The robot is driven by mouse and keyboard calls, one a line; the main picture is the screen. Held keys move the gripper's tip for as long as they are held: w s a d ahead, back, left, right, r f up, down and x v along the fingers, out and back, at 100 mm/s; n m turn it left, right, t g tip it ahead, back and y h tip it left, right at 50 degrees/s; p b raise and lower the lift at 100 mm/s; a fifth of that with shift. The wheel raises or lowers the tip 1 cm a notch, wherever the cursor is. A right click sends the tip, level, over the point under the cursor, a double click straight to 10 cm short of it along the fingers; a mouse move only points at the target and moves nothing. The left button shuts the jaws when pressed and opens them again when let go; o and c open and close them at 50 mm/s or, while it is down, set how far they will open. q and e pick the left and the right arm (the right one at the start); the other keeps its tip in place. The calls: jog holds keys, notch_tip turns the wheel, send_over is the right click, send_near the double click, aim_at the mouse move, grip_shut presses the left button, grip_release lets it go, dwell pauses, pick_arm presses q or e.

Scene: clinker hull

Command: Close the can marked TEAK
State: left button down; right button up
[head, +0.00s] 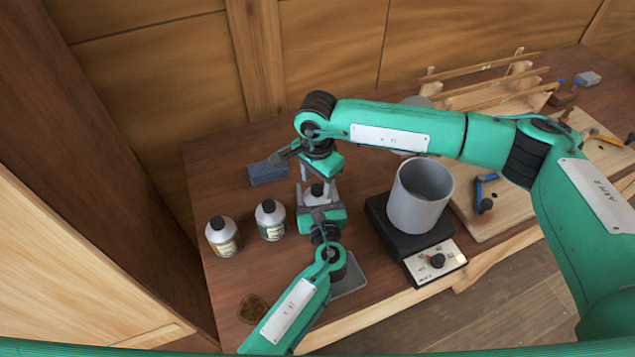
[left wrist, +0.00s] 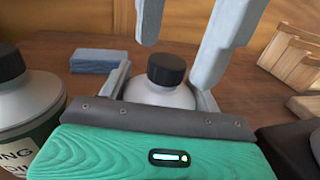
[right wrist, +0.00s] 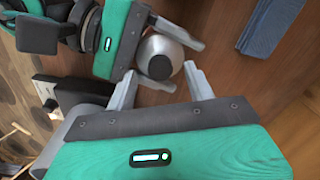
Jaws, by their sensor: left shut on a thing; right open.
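A grey can (head: 312,200) with a black cap stands between the fingers of my left gripper (head: 317,193), which is shut on it. In the left wrist view the black cap (left wrist: 166,70) sits on top of the can's shoulder (left wrist: 160,94). The can's label is hidden, so I cannot tell whether it is marked TEAK. My right gripper (head: 318,175) is open above the can. Its fingers (left wrist: 192,50) show above the cap in the left wrist view, not gripping it. In the right wrist view the cap (right wrist: 160,67) lies between my open right fingertips (right wrist: 160,76).
Two more black-capped cans (head: 223,238) (head: 270,220) stand to the left; one label partly reads "NG" in the left wrist view (left wrist: 28,105). A blue block (head: 268,173) lies behind. A grey pot (head: 420,196) on a black heater (head: 385,225) stands right. A grey tray (head: 350,278) is in front.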

notch_tip(320, 180, up, 11)
jog(key=shift+f, duration=0.15)
pick_arm(q)
jog(key=shift+c, duration=1.2)
grip_release()
jog(key=s+b, duration=0.1)
jog(key=s, duration=0.3)
jog(key=s+d+b, duration=0.1)
jog(key=s, duration=0.3)
jog(key=s+d+b, duration=0.1)
jog(key=s, duration=0.3)
jog(key=shift+s+f, duration=0.15)
jog(key=shift+s, duration=0.15)
jog(key=shift+s+d, duration=0.15)
jog(key=shift+s, duration=0.4)
pick_arm(e)
notch_tip(320, 180, down, 3)
jog(key=shift+f, duration=0.2)
